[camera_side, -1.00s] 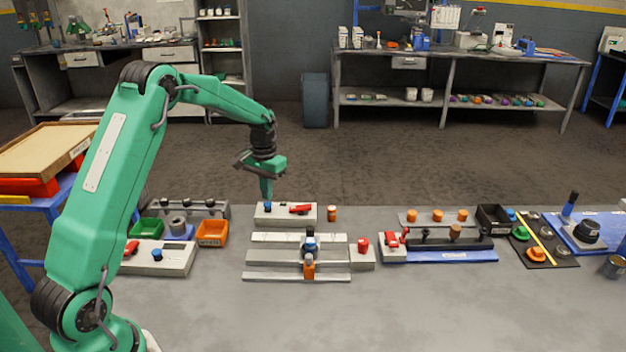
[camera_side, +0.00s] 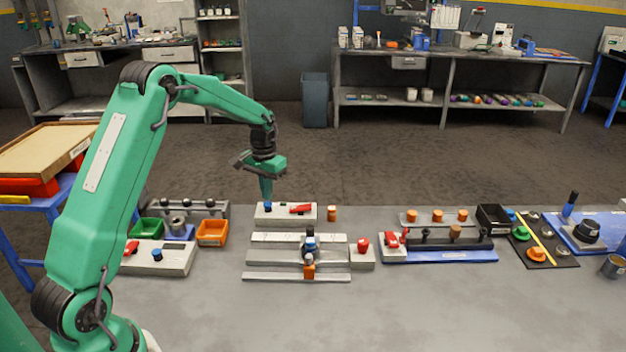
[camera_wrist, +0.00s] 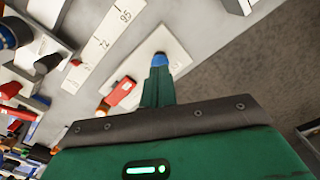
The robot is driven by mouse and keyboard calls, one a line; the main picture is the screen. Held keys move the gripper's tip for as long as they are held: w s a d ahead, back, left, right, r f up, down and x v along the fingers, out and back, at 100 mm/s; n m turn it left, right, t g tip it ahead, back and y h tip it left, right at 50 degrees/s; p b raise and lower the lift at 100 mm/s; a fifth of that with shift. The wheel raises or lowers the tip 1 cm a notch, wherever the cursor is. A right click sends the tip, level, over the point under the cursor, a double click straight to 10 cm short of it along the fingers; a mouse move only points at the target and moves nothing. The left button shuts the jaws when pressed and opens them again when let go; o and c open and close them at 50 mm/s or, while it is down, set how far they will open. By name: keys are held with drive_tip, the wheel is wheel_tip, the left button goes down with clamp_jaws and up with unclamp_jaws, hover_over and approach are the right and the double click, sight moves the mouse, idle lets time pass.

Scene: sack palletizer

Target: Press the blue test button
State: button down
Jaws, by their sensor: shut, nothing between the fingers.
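A blue button (camera_side: 267,208) stands on a pale panel (camera_side: 285,219) at the back of the bench, left of a red handle (camera_side: 301,209). My gripper (camera_side: 266,201) is shut and points down at this button, its tips right at or just above the cap. In the wrist view the closed fingers (camera_wrist: 158,72) partly cover the blue button (camera_wrist: 160,59). I cannot tell whether they touch it or whether it is pressed down. A second blue button (camera_side: 157,255) sits on another pale panel (camera_side: 172,263) at the front left, away from my gripper.
An orange cylinder (camera_side: 332,213) stands just right of the panel. In front lie pale rails (camera_side: 270,256) with a blue and orange piece, and a red button on a block (camera_side: 362,259). Green and orange bins (camera_side: 212,233) are at left. The bench front is clear.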

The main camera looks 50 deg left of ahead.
sight(267, 203)
drive_tip(key=shift+f, duration=0.2)
drive_tip(key=shift+f, duration=1.3)
drive_tip(key=shift+r, duration=1.05)
drive_tip(key=shift+r, duration=0.15)
wheel_tip(267, 203, up, 7)
idle(0.8)
